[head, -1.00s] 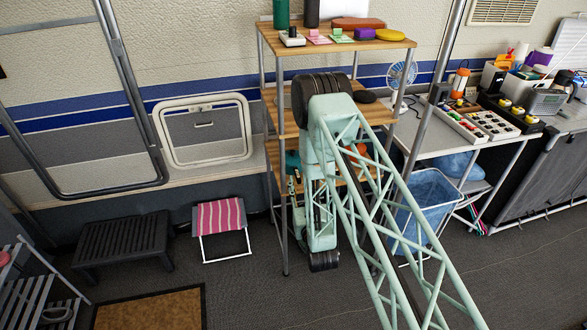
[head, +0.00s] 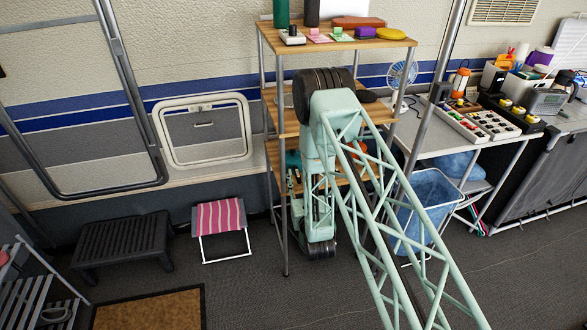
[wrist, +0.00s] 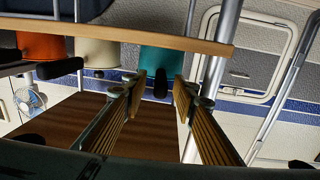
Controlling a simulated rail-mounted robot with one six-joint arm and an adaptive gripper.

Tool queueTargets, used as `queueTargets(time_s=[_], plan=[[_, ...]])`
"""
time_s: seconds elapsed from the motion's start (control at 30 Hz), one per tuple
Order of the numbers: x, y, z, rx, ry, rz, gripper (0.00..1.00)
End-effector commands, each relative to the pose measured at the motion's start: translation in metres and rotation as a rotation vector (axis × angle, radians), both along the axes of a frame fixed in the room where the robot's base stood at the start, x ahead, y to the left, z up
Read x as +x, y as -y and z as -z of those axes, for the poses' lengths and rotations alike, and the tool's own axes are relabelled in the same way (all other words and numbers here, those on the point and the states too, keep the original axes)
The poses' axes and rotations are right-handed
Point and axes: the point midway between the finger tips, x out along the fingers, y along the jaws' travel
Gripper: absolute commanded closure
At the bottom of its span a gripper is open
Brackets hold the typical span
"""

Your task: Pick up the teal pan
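The teal pan (wrist: 166,62) shows in the wrist view, which looks upside down, standing on a wooden shelf board (wrist: 120,30). Its black handle points toward my gripper (wrist: 160,84). My gripper is open, one finger on each side of the handle's end, with gaps on both sides. I cannot tell how far the handle reaches between the fingers. In the head view a piece of the teal pan (head: 292,158) shows at the left of the lower shelf.
In the wrist view a cream pan (wrist: 100,53) and an orange pan (wrist: 42,46) stand beside the teal one, handles outward. A metal shelf post (wrist: 218,70) is close on the other side. Another wooden board (wrist: 95,115) lies above the pans.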

Motion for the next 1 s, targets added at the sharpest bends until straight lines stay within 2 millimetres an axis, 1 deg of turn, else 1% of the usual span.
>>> queueTargets(time_s=[0.2, 0.37, 0.97, 1.0], plan=[[0.022, -0.006, 0.000, 0.001, 0.002, 0.000, 0.74], [0.033, -0.009, 0.000, 0.000, 0.001, 0.000, 0.74], [0.035, -0.009, 0.000, 0.000, 0.000, 0.000, 0.74], [0.035, -0.009, 0.000, 0.000, 0.000, 0.000, 0.76]])
